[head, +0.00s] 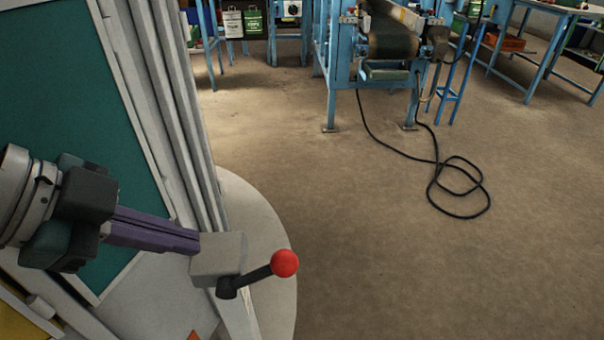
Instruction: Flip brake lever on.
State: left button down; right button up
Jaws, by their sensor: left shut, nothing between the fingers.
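The brake lever (255,275) is a short black arm with a red ball knob (285,263) at its end. It runs from a pivot at the lower front of a grey block (217,258) to the right and slightly up in the picture. My left gripper (196,242) comes in from the left with its purple fingers shut and empty. Its fingertips are at the left side of the grey block; I cannot tell whether they touch it. The knob is apart from the fingers, on the far side of the block. My right gripper is out of view.
A pale post (165,110) and a green panel (65,90) stand close at the left. A white rounded base (265,220) lies below the lever. A blue-framed machine (385,70) stands farther back, its black cable (437,165) looped on open brown floor.

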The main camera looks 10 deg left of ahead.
aim_at(275, 261)
pick_arm(q)
jog(key=b+x, duration=0.3)
jog(key=x, duration=1.1)
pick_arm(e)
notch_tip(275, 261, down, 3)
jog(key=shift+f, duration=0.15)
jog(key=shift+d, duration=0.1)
